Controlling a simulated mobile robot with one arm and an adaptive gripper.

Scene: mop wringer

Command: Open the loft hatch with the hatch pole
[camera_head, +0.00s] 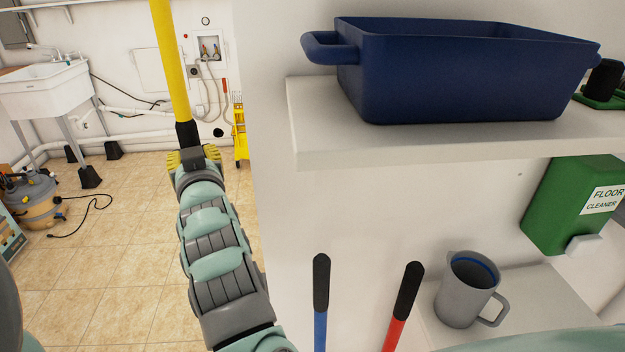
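A yellow pole (171,65) with a black lower grip stands nearly upright in the head view, left of centre. It leans slightly to the left, and its upper end runs out of the top of the picture. My gripper (194,157) is at the pole's lower end, shut around the black grip. The gripper's fingers partly hide the bottom of the grip. The loft hatch is not in view.
A shelf (420,145) with a blue basin (460,80) juts out on the right. Below are a blue handle (320,285), a red handle (405,290) and a grey jug (467,290). A sink (48,92) and vacuum (36,200) stand left.

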